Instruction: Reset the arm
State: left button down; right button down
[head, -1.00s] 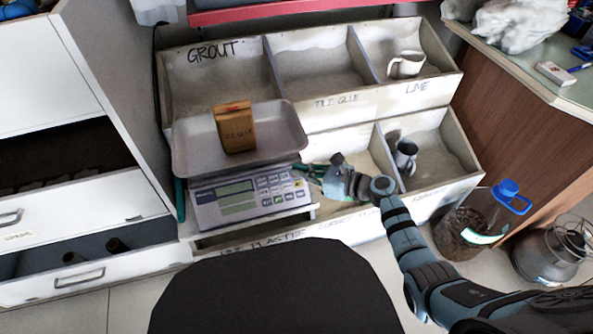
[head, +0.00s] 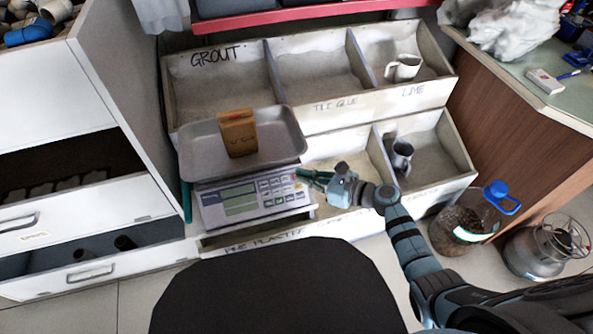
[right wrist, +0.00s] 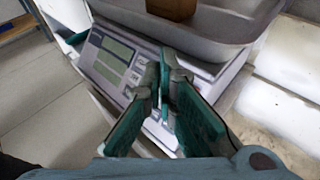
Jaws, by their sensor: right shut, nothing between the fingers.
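My right arm comes in from the lower right in the head view. Its gripper (head: 314,175) is beside the right edge of the scale (head: 255,197), in front of the lower bins. In the right wrist view the two green-edged fingers (right wrist: 163,95) are together with nothing between them, over the scale's front panel (right wrist: 120,68). A metal tray (head: 190,152) rests on the scale and a brown box (head: 237,133) stands in it. The box's lower part also shows in the wrist view (right wrist: 172,8). My left gripper is not in view.
Bins (head: 325,107) with labels hold powder; a white mug (head: 404,68) and a grey mug (head: 401,157) stand in two. A drawer cabinet (head: 85,213) is at left. A blue-capped jug (head: 466,228) and a metal canister (head: 540,252) stand on the floor at right.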

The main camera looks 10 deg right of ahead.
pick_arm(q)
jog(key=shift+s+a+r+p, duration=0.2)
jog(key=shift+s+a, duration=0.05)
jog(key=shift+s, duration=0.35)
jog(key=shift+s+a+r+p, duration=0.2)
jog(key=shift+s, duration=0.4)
pick_arm(e)
jog(key=shift+s+r, duration=0.4)
jog(key=shift+s, duration=0.05)
